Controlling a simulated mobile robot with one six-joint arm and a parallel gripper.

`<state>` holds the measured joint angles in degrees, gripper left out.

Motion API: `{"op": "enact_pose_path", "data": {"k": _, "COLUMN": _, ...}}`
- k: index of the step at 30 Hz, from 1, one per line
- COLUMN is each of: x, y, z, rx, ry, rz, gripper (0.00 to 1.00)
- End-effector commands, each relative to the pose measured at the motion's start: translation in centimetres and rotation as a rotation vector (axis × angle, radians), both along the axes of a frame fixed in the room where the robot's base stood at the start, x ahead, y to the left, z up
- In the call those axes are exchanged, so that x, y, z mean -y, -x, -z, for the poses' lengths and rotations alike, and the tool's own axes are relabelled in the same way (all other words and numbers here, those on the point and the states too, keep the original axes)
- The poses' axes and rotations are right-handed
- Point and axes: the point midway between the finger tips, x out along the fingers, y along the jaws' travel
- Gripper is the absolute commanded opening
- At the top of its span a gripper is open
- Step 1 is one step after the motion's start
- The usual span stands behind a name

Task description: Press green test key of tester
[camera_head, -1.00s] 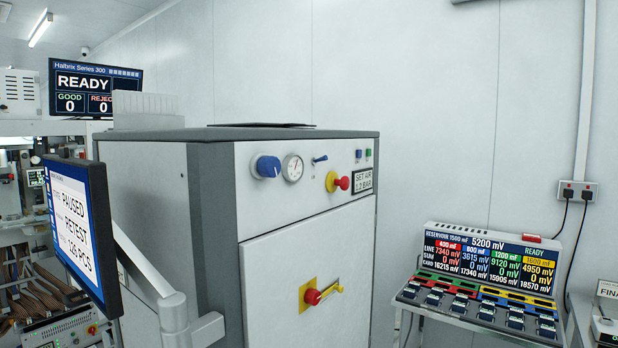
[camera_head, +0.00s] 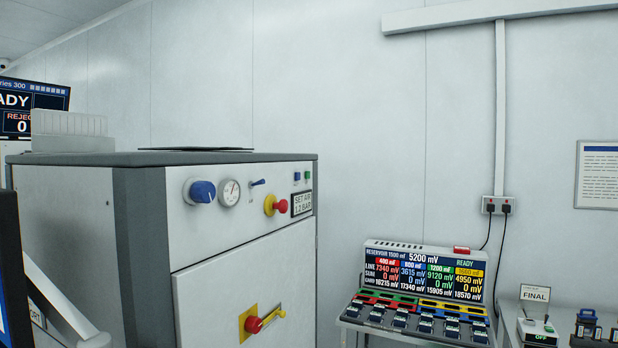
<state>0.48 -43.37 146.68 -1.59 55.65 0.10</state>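A small white device (camera_head: 534,330) stands at the lower right under a sign (camera_head: 535,294) reading FINAL. It has a dark knob or lead on top and a small display reading OFF in green letters. I cannot tell whether it is the tester, and no green test key can be made out for sure. A display unit (camera_head: 425,270) left of it reads READY and 5200 mV, with red, blue, green and yellow columns. Rows of coloured slots and dark modules lie below its screen. My gripper is not in view.
A large grey-white cabinet (camera_head: 245,238) fills the left, with a blue knob (camera_head: 202,191), a gauge, and a red-and-yellow switch (camera_head: 264,319). A monitor edge (camera_head: 10,270) is close at far left. Small dark and blue items (camera_head: 586,322) stand at far right. A socket (camera_head: 497,205) feeds two cables.

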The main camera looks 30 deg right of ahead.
Motion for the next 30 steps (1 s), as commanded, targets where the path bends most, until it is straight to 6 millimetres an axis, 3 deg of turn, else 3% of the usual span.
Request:
{"op": "enact_pose_path", "data": {"k": 1, "x": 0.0, "y": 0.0, "z": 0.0, "rx": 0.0, "ry": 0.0, "rz": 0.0, "gripper": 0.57}}
{"op": "enact_pose_path", "data": {"k": 10, "x": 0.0, "y": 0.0, "z": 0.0, "rx": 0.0, "ry": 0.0, "rz": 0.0, "gripper": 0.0}}
{"op": "enact_pose_path", "data": {"k": 30, "x": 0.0, "y": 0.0, "z": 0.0, "rx": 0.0, "ry": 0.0, "rz": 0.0, "gripper": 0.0}}
